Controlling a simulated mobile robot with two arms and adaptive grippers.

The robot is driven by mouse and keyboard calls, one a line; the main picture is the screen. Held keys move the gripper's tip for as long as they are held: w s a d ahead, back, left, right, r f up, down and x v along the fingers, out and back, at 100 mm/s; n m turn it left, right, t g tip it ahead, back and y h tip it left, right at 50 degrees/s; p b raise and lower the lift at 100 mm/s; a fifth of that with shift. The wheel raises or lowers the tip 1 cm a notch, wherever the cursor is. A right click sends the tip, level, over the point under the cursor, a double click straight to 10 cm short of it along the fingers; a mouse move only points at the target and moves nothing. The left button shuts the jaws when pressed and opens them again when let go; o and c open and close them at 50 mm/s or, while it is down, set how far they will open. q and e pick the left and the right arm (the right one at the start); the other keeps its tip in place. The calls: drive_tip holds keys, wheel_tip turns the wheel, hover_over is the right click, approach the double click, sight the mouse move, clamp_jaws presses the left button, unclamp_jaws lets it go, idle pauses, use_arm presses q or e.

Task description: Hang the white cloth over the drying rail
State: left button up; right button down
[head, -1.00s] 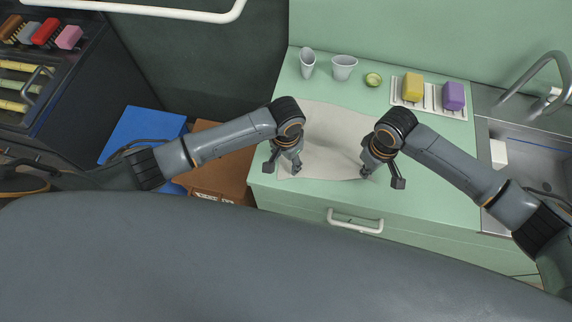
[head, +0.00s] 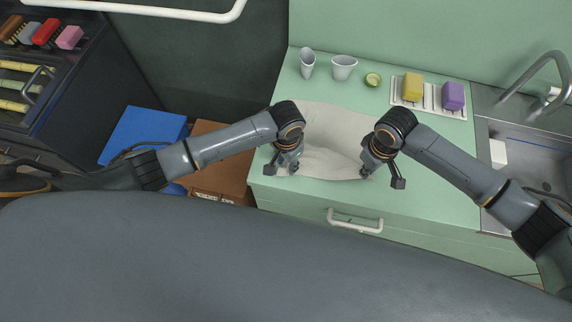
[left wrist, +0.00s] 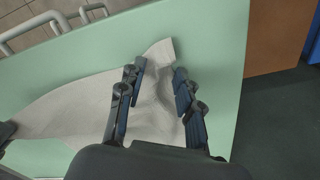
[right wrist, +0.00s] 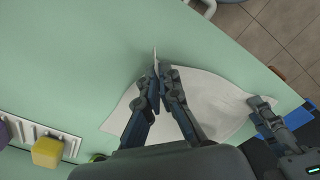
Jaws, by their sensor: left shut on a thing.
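The white cloth (head: 335,130) lies on the green counter, with its front edge gathered up between my two grippers. My left gripper (head: 292,170) is shut on its left front part; in the left wrist view (left wrist: 158,82) the cloth bunches between the fingers and a corner sticks out past them. My right gripper (head: 365,173) is shut on its right front part; in the right wrist view (right wrist: 158,85) a thin fold stands up between the fingertips. A white rail (head: 150,11), apparently the drying rail, crosses the upper left, away from both grippers.
Two cups (head: 343,67), a small green bowl (head: 373,80) and a white rack (head: 432,104) with yellow and purple sponges stand behind the cloth. A sink (head: 530,150) is at right. A drawer handle (head: 355,222) juts from the front. A blue box (head: 143,135) is left.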

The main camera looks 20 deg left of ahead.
use_arm(q)
drive_tip(key=shift+s+a+f, duration=0.15)
drive_tip(key=shift+f, duration=0.1)
clamp_jaws()
drive_tip(key=shift+s+a+f, duration=0.1)
drive_tip(key=shift+s, duration=0.05)
idle(0.8)
drive_tip(key=shift+w+r, duration=0.15)
drive_tip(key=shift+r, duration=1.2)
drive_tip(key=shift+w+r, duration=0.1)
drive_tip(key=shift+r, duration=1.25)
